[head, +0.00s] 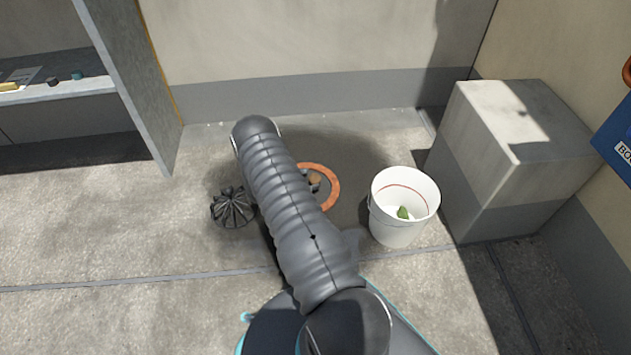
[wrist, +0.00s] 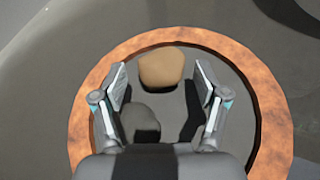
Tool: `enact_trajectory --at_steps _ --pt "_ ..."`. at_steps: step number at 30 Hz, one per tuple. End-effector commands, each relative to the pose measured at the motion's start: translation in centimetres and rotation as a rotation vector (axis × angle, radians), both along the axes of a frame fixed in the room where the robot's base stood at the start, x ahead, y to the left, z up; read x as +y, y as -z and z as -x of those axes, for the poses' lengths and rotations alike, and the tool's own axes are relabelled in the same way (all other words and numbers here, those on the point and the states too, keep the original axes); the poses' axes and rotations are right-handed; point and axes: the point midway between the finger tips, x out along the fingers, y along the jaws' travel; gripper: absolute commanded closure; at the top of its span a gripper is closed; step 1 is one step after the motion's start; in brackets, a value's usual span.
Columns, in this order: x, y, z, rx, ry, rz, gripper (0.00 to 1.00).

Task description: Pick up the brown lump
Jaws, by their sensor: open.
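The brown lump (wrist: 162,68) lies inside an orange-brown ring (wrist: 277,125) on the ground in the wrist view. A small part of the lump (head: 315,179) also shows in the head view, beside my arm. My gripper (wrist: 160,80) is open above the ring, its two fingers left and right of the lump's near side. I cannot tell how high the fingers are above the lump. A dark grey lump (wrist: 140,117) also lies inside the ring, nearer my gripper's palm.
A white bucket (head: 391,228) with a green thing (head: 403,212) inside stands right of the ring (head: 331,186). A dark ribbed dome (head: 233,208) sits left of my arm. A grey block (head: 510,155) stands at the right. A shelf (head: 60,90) is at far left.

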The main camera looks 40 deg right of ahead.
Motion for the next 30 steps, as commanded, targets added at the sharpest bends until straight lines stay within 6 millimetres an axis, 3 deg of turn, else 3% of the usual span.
enact_trajectory --at_steps 5,12,14,19,30 --pt "-2.2 1.1 0.2 -0.001 0.001 -0.001 0.27" --pt "-2.5 1.2 0.1 0.0 -0.001 -0.001 0.27" --pt "-2.5 1.2 0.1 0.0 -0.001 -0.001 0.37" --pt "-2.5 1.2 0.1 0.0 -0.001 -0.001 0.79" --pt "-2.5 1.0 0.1 0.0 0.0 -0.001 0.83"
